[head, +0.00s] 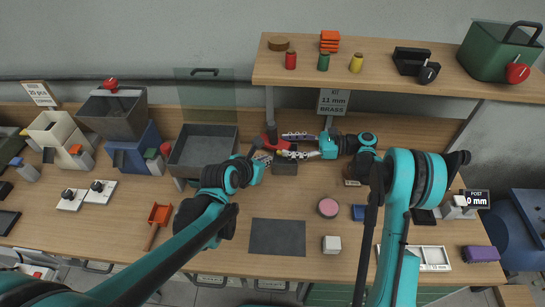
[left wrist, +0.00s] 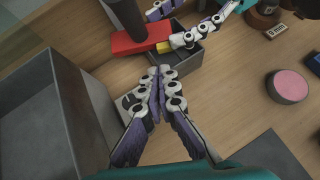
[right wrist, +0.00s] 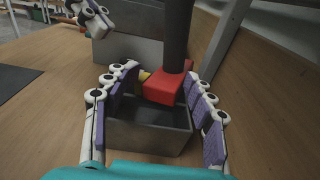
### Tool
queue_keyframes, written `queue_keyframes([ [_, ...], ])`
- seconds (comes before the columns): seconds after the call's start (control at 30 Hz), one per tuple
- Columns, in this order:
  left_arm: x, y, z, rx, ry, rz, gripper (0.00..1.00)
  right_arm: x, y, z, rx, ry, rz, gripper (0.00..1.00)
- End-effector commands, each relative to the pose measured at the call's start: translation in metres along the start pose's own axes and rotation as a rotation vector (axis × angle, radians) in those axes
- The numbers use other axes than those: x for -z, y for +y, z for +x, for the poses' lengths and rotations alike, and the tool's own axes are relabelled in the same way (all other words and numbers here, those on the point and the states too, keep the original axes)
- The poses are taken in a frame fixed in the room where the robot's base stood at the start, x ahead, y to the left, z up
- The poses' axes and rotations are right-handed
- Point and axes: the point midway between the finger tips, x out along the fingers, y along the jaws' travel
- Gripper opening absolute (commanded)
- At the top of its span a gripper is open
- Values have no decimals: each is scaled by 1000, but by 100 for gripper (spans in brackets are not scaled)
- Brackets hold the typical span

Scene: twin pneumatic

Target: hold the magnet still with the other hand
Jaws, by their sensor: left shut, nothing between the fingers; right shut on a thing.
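The magnet (head: 268,139) is a red block with a dark upright handle at the back middle of the bench. It shows in the left wrist view (left wrist: 138,42) and the right wrist view (right wrist: 163,88), above a small grey open box (right wrist: 150,135). A yellow piece (right wrist: 143,77) shows at its side. My right gripper (head: 287,145) comes from the right, its fingers closed around the magnet's block. My left gripper (left wrist: 158,73) is shut and empty, its fingertips just short of the box and magnet; it also shows in the head view (head: 262,158).
A large grey bin (head: 205,150) stands close to the left of my left gripper. A raised shelf (head: 390,75) overhangs the back right. Bare bench lies around the mat.

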Motion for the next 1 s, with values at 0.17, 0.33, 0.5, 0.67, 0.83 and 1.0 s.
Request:
queue_keyframes([
  [0.17,0,0,30,0,0,1,0,6,1,2,-4,14,1,38],
  [0.33,1,0,51,0,1,0,0,6,1,2,-3,14,1,38],
  [0.5,1,0,62,0,1,1,0,6,1,1,-3,14,1,38],
  [0.67,1,0,65,0,1,1,0,6,1,1,-3,14,1,38],
  [0.83,1,0,65,0,1,0,0,6,1,1,-3,14,1,38],
  [1.0,-4,0,70,0,1,1,0,6,1,1,-3,14,1,38],
])
